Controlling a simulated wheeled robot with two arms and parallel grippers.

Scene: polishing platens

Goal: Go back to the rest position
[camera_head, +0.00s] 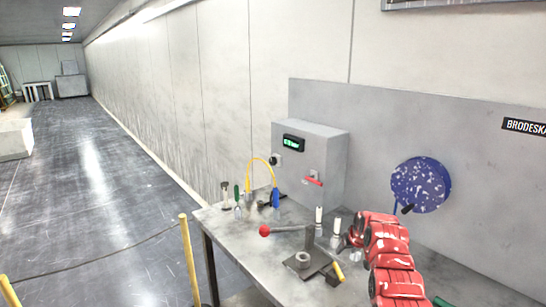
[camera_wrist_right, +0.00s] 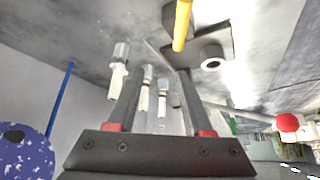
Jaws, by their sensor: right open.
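My right arm is red and comes in from the lower right in the head view. Its gripper (camera_head: 346,239) is small there, over the right part of the metal table (camera_head: 235,232). In the right wrist view the two dark fingers of this gripper (camera_wrist_right: 156,82) stand apart, with nothing held between them. White-and-metal tools (camera_wrist_right: 146,88) show beyond and between the fingers, apart from them as far as I can see. My left gripper is not in view.
White tools (camera_head: 318,222) stand near my right gripper. A red-knobbed lever (camera_head: 265,230), a yellow handle (camera_head: 338,271) and a grey control box (camera_head: 318,150) are on the table. A speckled blue disc (camera_head: 421,184) is at the back panel. Yellow posts (camera_head: 189,260) stand left.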

